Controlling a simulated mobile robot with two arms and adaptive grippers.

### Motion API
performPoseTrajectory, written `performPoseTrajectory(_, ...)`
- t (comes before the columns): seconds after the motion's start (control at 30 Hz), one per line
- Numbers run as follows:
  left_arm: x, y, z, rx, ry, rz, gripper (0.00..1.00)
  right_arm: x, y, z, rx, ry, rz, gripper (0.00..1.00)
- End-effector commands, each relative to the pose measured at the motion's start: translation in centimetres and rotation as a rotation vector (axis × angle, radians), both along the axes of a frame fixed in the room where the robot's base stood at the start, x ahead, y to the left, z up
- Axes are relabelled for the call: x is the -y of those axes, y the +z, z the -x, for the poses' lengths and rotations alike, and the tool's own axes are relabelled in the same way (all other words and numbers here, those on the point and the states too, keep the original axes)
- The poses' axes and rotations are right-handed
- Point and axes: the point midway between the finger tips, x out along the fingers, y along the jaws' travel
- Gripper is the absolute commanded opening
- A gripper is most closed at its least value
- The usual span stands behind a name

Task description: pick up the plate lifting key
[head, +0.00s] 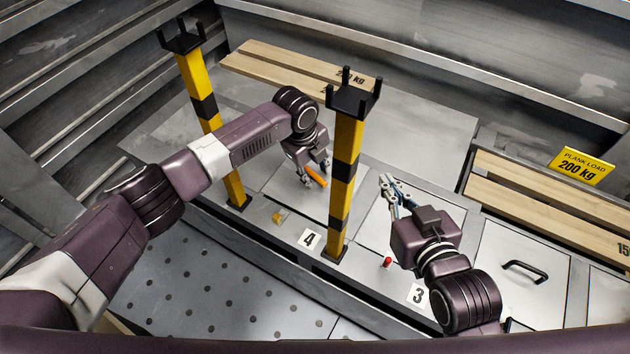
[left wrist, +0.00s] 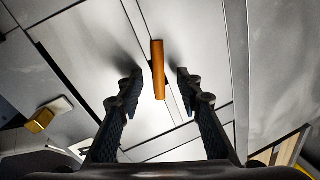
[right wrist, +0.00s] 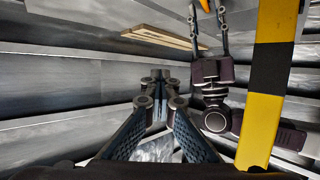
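The key's lower end, if any, is hidden. My right gripper (head: 388,183) is to the right of the right post, empty, with its fingers drawn together in the right wrist view (right wrist: 160,88).
Two yellow-black posts (head: 346,165) (head: 203,100) with forked tops stand near both arms. A small yellow block (head: 278,218) and a red knob (head: 387,263) sit near the front ledge. Plank stacks (head: 290,68) (head: 560,205) lie behind and right. A black handle (head: 525,270) is on a right plate.

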Motion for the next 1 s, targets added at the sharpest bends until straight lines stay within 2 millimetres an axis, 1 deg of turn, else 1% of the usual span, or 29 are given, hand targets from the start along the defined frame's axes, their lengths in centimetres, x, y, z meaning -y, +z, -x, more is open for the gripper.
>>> performPoseTrajectory(0.03,-0.1,-0.5,0.2,-0.004,0.001,-0.003,0.32,0.0,-0.1,0.0,-0.001,0.0,0.0,0.0)
performPoseTrajectory(0.1,-0.1,-0.6,0.2,-0.005,0.001,-0.004,0.31,0.0,-0.1,0.0,-0.001,0.0,0.0,0.0)
performPoseTrajectory(0.3,-0.1,-0.6,0.2,-0.004,0.001,-0.003,0.09,0.0,-0.1,0.0,-0.002,0.0,0.0,0.0)
performPoseTrajectory(0.4,-0.1,-0.6,0.2,-0.005,0.0,-0.002,0.0,0.0,-0.2,0.0,-0.002,0.0,0.0,0.0)
performPoseTrajectory(0.87,0.0,-0.2,0.2,-0.003,0.0,-0.001,0.0,0.0,-0.2,0.0,-0.008,0.0,0.002,0.0)
performPoseTrajectory(0.93,0.0,0.1,0.2,-0.003,0.0,0.0,0.0,0.1,-0.3,0.2,-0.02,0.0,0.004,0.0)
performPoseTrajectory(1.0,0.0,0.5,0.1,-0.002,0.0,0.001,0.0,0.4,-1.3,0.7,-0.064,-0.004,0.015,0.0)
